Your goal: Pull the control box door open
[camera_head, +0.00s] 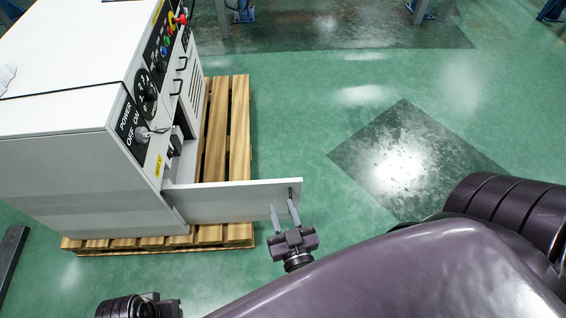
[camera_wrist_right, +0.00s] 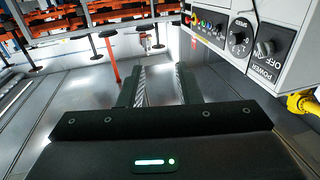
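The white control box (camera_head: 70,150) stands at the left of the head view. Its door (camera_head: 235,201) stands open, swung out to the right from the box's front. A small dark handle (camera_head: 290,194) shows near the door's free end. My right gripper (camera_head: 284,209) is at that free end, with its fingers apart. One finger overlaps the door's lower right corner in the picture; whether it touches is unclear. The right wrist view also shows the fingers (camera_wrist_right: 162,72) spread with nothing clearly between them. My left gripper's fingers do not show.
The box stands on a wooden pallet (camera_head: 238,130). Its front panel carries knobs and buttons, also seen in the right wrist view (camera_wrist_right: 240,40). The green floor (camera_head: 300,110) right of the door is clear. A dark bar (camera_head: 12,255) lies at the left edge.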

